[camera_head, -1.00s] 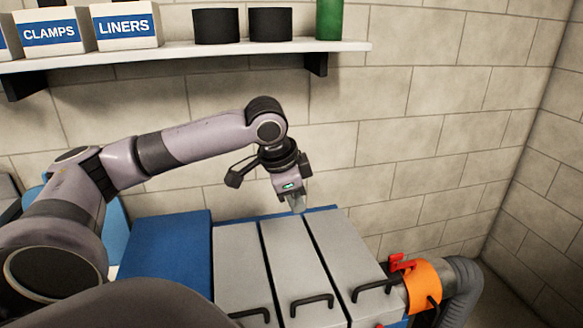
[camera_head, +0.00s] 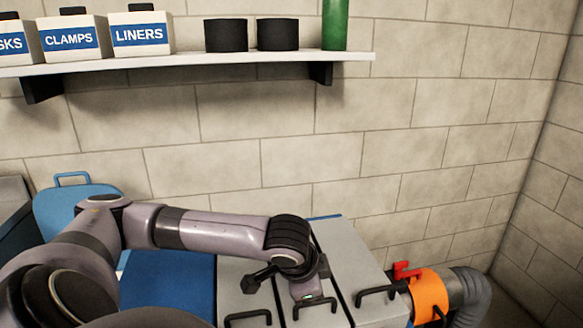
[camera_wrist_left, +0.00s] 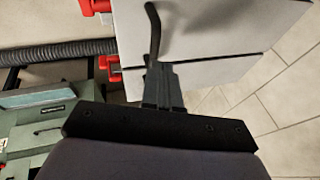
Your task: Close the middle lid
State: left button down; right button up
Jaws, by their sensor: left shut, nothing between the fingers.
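Three grey lids lie side by side on the blue box in the head view, and all look flat. The middle lid (camera_head: 328,258) is partly covered by my left wrist. Its black handle (camera_head: 316,312) shows at the lower edge. The left lid (camera_head: 232,290) and right lid (camera_head: 350,252) flank it. My left gripper (camera_wrist_left: 159,70) is shut and empty. In the left wrist view its tips overlap the end of a black bar handle (camera_wrist_left: 153,30) on a grey panel (camera_wrist_left: 205,28); I cannot tell whether they touch. In the head view the fingertips are hard to make out. My right gripper is not in view.
An orange collar (camera_head: 428,294) with a red clamp (camera_head: 403,270) and a grey hose (camera_head: 470,290) sits at the right. A wall shelf (camera_head: 200,63) holds labelled boxes, black cylinders and a green bottle. A block wall stands behind.

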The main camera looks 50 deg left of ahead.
pick_arm(q)
jog(key=f, duration=0.2)
jog(key=d, duration=0.1)
jog(key=shift+s+f, duration=0.25)
jog(key=shift+f, duration=0.15)
jog(key=shift+s+f, duration=0.15)
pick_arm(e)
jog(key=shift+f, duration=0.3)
